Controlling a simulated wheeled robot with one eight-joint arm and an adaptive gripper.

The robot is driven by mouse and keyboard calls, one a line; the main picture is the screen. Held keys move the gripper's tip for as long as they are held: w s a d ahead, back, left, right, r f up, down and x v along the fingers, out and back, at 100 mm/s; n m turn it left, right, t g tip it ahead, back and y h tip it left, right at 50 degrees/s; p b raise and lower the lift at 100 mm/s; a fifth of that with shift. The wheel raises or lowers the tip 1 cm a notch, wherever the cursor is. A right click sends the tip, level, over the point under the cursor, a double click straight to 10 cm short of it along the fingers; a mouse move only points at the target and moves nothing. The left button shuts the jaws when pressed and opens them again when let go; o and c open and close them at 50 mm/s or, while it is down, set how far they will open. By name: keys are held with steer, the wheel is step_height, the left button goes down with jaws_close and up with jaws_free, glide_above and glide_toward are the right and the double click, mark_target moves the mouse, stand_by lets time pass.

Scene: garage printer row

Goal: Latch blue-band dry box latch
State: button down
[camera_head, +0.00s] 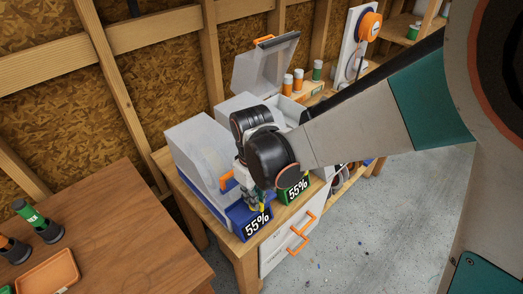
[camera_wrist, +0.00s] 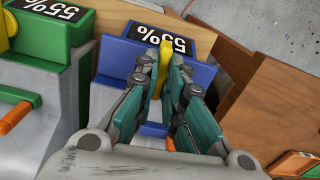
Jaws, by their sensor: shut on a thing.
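The blue-band dry box (camera_head: 195,150) stands on the wooden bench with its pale translucent lid down. Its blue front carries a "55%" display (camera_head: 257,223), which also shows in the wrist view (camera_wrist: 165,38). An orange handle (camera_head: 227,180) sits on its front. My gripper (camera_head: 252,199) is at the front of this box, above the display. In the wrist view my gripper (camera_wrist: 161,60) has its teal-padded fingers closed around the upright yellow latch (camera_wrist: 163,67) on the blue front. The fingers hide part of the latch, and I cannot tell whether it is fastened.
A green-band dry box (camera_head: 293,190) stands close on the right, its lid (camera_head: 265,65) raised. A brown table (camera_head: 110,230) is at the left with an orange tray (camera_head: 48,275). Drawers with orange handles (camera_head: 300,240) are under the bench. Open floor lies at the right.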

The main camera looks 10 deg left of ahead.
steer(key=shift+m, duration=0.4)
steer(key=c, duration=1.7)
jaws_free()
